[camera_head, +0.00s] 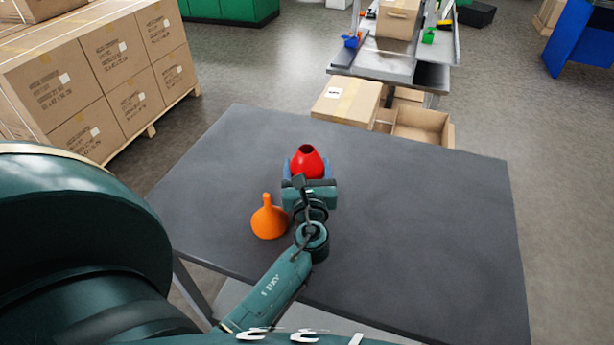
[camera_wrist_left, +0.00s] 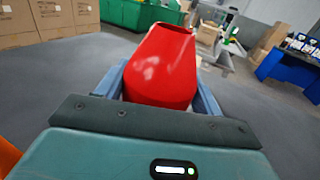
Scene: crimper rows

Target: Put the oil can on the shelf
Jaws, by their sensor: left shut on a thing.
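A red rounded vessel (camera_head: 307,155), narrowing to a hole at its top, stands upright between the blue-grey fingers of my left gripper (camera_head: 307,168), which is shut on it. The wrist view shows the red vessel (camera_wrist_left: 163,65) close up, with a finger on each side. I cannot tell whether its base touches the table. An orange bulb-shaped thing with a thin spout (camera_head: 269,220) stands on the table to the left of my wrist. I cannot tell for sure which of the two is the oil can. My right gripper is out of view.
The dark grey table (camera_head: 430,230) is otherwise bare, widely so on the right. Beyond it stand a grey metal rack (camera_head: 388,66) with levels and small coloured things, and cardboard boxes (camera_head: 348,98). Stacked cartons (camera_head: 110,75) stand on a pallet at left.

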